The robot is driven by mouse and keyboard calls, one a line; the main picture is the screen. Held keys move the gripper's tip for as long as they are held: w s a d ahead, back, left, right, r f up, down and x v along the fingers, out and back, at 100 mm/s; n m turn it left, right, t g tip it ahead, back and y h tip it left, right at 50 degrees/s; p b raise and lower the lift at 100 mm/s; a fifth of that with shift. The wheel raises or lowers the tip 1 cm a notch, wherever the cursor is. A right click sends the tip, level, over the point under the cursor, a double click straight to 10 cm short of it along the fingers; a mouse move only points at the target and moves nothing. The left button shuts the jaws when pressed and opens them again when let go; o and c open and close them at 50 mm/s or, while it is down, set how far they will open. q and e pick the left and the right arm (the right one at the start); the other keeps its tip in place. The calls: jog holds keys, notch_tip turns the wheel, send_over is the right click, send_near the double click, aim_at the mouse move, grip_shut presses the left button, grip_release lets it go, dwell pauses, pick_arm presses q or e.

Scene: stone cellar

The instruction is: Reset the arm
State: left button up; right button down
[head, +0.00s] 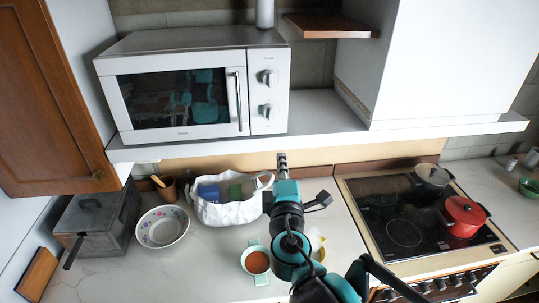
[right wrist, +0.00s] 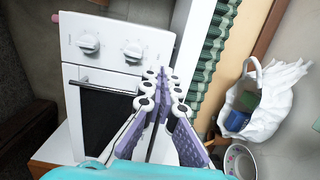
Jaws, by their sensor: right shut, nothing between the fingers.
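My right arm comes in from the lower right of the head view and reaches up over the counter. My right gripper (head: 282,160) points away from me, below the front of the shelf that carries the microwave (head: 190,85). In the right wrist view my right gripper (right wrist: 163,80) shows its two purple-padded fingers together, with nothing between them. The microwave's knobs and door (right wrist: 105,105) lie beyond the fingers there. My left gripper is not in view.
A white bag (head: 225,212) with blue and green items sits left of my arm. A floral bowl (head: 162,227), a metal box (head: 95,222) and an orange-filled cup (head: 257,262) stand on the counter. Red (head: 463,216) and grey (head: 432,180) pots are on the cooktop, right.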

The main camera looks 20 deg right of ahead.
jog(key=s+d+f+m+g+b, duration=0.25)
jog(key=f+m+b, duration=0.2)
jog(key=f, duration=0.65)
jog(key=s+d+f+m+g+b, duration=0.1)
jog(key=s+f+m+g+b, duration=0.25)
jog(key=f+b, duration=0.45)
jog(key=s+a+f+m+g+y+b, duration=0.1)
jog(key=s+a+f+m+y+b, duration=0.1)
jog(key=f, duration=0.5)
jog(key=s+a+f+m+g+y+b, duration=0.1)
jog(key=s+a+f+y+b, duration=0.1)
jog(key=a+f, duration=0.2)
jog(key=s+a+f+m+g+y+b, duration=0.1)
jog(key=a+f, duration=0.3)
jog(key=f, duration=0.6)
jog(key=shift+s+f+m+y+b, duration=0.15)
jog(key=shift+s+m+y+b, duration=0.5)
jog(key=shift+m+y+b, duration=0.2)
